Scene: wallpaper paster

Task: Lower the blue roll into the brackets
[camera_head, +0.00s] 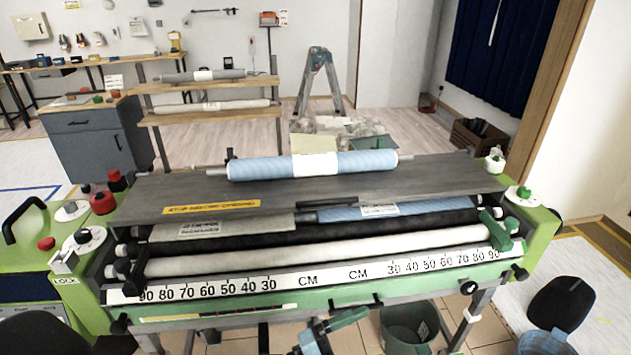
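A blue roll (262,168) with a white band around its middle lies across the dark top board (140,200) of the machine. Its grey core end sticks out at the left, near a small black upright piece (230,154). A second blue roll (430,206) with a white label shows lower in the machine, partly hidden under the front edge of the board. Dark holders (133,275) stand at the left end of the lower rollers. Which of these pieces are the brackets I cannot tell. Neither of my grippers can be made out in this view.
A white roller (320,252) runs above a printed CM scale (335,278). Green end housings (530,225) flank the machine. A dark green bin (408,325) stands below the front. Behind are a shelf with rolls (210,112), a stepladder (319,80) and open floor.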

